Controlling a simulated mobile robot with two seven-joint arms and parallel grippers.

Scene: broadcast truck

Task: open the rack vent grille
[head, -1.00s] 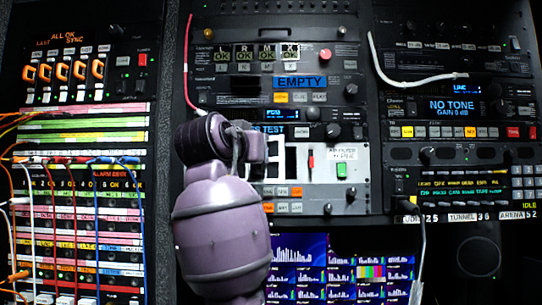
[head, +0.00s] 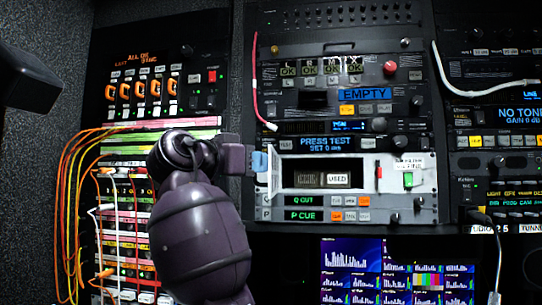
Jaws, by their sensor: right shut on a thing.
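The rack vent grille (head: 273,172) is a light panel at the left end of the white rack unit (head: 425,166). It stands out from the front, seen nearly edge-on, swung to the left. Behind it a dark recess (head: 312,168) is exposed, with a box marked USED (head: 338,180) and a darker box (head: 308,180) beside it. My right gripper (head: 259,163) is shut on the grille at its left side; the exact finger contact is small and partly hidden. My purple right arm comes up from below.
A patch panel with coloured cables (head: 75,190) stands left of my arm. A red cable (head: 256,90) hangs just above the gripper. Lit monitors (head: 395,270) lie below right. A red lever (head: 379,172) and a green switch (head: 408,179) sit right of the recess.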

